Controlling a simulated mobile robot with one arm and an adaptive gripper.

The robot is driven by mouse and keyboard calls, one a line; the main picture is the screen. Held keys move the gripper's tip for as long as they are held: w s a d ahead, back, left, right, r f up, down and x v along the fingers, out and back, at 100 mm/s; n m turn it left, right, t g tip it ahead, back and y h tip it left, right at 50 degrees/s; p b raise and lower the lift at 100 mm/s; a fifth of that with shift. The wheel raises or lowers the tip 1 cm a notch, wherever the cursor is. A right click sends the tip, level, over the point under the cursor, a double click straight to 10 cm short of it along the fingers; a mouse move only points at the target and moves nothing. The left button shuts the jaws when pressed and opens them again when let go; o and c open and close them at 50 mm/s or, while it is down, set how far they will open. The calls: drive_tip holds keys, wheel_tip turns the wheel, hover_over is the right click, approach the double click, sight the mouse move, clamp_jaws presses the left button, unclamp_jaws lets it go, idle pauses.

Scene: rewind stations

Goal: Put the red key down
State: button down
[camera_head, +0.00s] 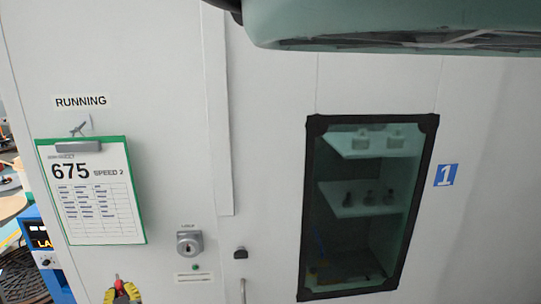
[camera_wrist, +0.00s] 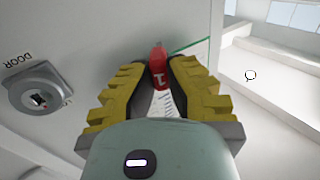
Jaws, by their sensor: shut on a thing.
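No surface shows directly under the key.
A white cabinet wall carries a "RUNNING" label (camera_head: 81,101), a green-edged clipboard (camera_head: 138,190) reading 675, and a door lock (camera_head: 189,243), also in the wrist view (camera_wrist: 41,91). A black-framed window (camera_head: 431,130) shows shelves inside. A blue machine (camera_head: 37,240) stands at far left.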

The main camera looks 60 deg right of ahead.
drive_tip(key=shift+a+r, duration=0.1)
drive_tip(key=shift+a, duration=0.05)
drive_tip(key=shift+w, duration=0.1)
drive_tip(key=shift+w+a+y, duration=0.15)
drive_tip(key=shift+a+y, duration=0.15)
drive_tip(key=shift+a, duration=0.25)
drive_tip(key=shift+w+a, duration=0.1)
drive_tip(key=shift+a, duration=0.1)
drive_tip(key=shift+w+a+n+y, duration=0.1)
drive_tip(key=shift+a+n+y, duration=0.2)
drive_tip(key=shift+a, duration=0.05)
drive_tip(key=shift+f, duration=0.2)
